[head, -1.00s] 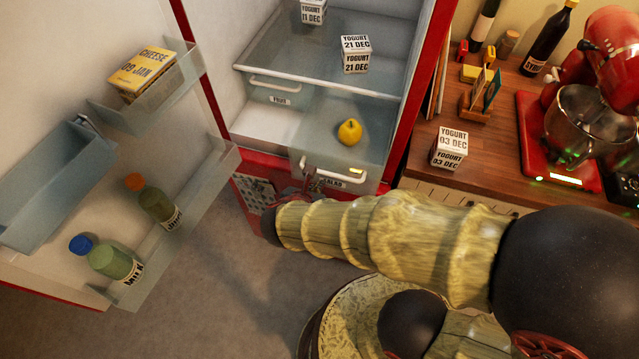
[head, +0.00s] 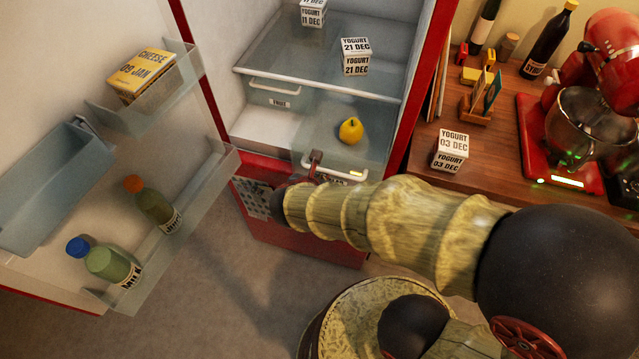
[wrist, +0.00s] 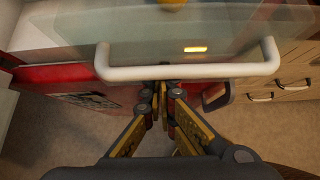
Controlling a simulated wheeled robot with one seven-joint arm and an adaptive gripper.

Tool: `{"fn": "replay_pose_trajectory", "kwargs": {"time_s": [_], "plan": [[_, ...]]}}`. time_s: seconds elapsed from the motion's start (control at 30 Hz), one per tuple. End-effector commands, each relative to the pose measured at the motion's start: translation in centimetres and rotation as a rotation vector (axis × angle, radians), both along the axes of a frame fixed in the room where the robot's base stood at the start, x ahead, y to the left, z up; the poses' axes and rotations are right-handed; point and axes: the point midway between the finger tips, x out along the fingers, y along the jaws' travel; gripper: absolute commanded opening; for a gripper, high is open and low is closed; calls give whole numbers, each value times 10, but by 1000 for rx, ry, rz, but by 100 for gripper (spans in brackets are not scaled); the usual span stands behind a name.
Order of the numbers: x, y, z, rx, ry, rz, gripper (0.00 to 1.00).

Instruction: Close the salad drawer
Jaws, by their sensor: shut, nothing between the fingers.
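The salad drawer (head: 372,140) is a clear bluish bin low in the open fridge, standing out well forward of the fruit drawer (head: 272,96) beside it. A yellow fruit or vegetable (head: 350,130) lies in it. Its white bar handle (head: 340,174) also shows large across the wrist view (wrist: 190,71). My gripper (head: 314,160) is at the left part of the handle in the head view. In the wrist view my gripper (wrist: 163,88) is shut and empty, its tips at the handle's lower edge. I cannot tell whether they touch the drawer front.
The open fridge door (head: 60,190) at left carries bottles and a cheese box (head: 141,76). Yogurt boxes (head: 355,57) stand on the shelf above the drawer. A wooden counter (head: 490,130) with a red mixer (head: 610,45) is at right. The floor (head: 220,310) in front is clear.

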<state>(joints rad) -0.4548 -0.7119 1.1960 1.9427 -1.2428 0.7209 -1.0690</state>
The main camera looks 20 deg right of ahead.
Motion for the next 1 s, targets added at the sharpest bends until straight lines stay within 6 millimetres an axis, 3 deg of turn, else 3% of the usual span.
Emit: {"fn": "replay_pose_trajectory", "kwargs": {"time_s": [0.7,1.0], "plan": [[147,-109,-1,0,2,-4,0],[189,-138,0,0,1,-2,0]]}}
